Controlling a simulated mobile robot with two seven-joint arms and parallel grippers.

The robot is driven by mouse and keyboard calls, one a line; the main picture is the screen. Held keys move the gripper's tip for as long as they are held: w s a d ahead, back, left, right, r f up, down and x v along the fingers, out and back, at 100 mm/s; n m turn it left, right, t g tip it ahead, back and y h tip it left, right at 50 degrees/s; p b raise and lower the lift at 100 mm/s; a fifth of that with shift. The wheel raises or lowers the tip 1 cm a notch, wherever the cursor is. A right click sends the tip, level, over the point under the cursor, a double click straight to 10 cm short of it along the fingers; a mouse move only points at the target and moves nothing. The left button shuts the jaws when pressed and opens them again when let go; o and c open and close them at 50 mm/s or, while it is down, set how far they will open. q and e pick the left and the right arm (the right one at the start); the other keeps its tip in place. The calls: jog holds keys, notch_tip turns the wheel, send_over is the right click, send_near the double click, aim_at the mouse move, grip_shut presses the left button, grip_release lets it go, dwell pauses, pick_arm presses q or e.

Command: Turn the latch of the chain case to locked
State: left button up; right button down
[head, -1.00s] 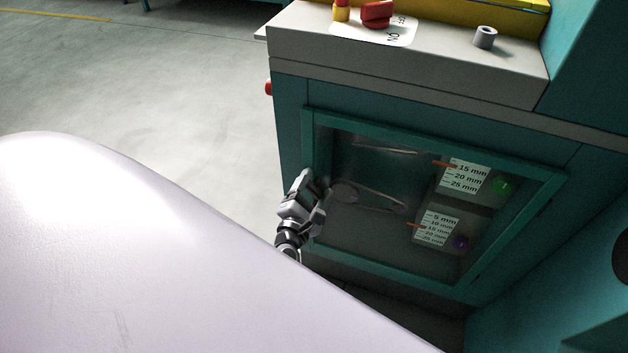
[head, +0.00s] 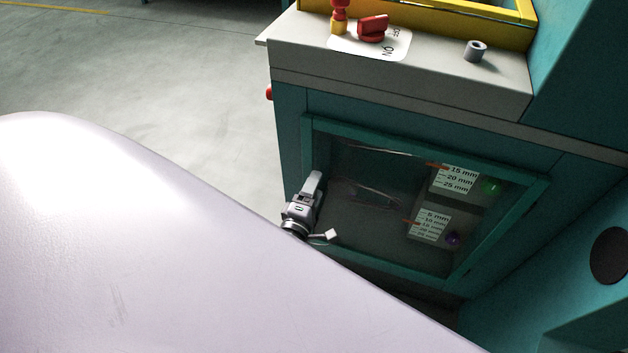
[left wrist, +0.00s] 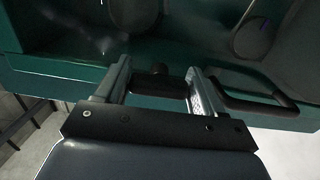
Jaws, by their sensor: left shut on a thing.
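The chain case (head: 425,148) is a teal-framed door with a dark window on the front of the machine. My left gripper (head: 314,182) is at the left edge of this door in the head view. In the left wrist view, the two fingers of my left gripper (left wrist: 162,84) stand apart on either side of a dark bar-shaped latch (left wrist: 155,84), shut on it. The latch lies across the gap on the teal frame, with a small dark knob beside it. The gripper hides the latch in the head view. My right gripper is not in view.
A black pull handle (left wrist: 258,103) is close to the right finger in the wrist view. Above the case, a red switch (head: 373,28) and a grey ring (head: 475,50) sit on the grey ledge. The floor to the left (head: 170,80) is clear.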

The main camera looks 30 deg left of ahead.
pick_arm(q)
jog(key=shift+m, duration=0.3)
jog(key=o, duration=1)
jog(key=shift+c, duration=0.2)
jog(key=shift+s, duration=0.1)
jog(key=p+v, duration=0.1)
jog(key=v, duration=0.6)
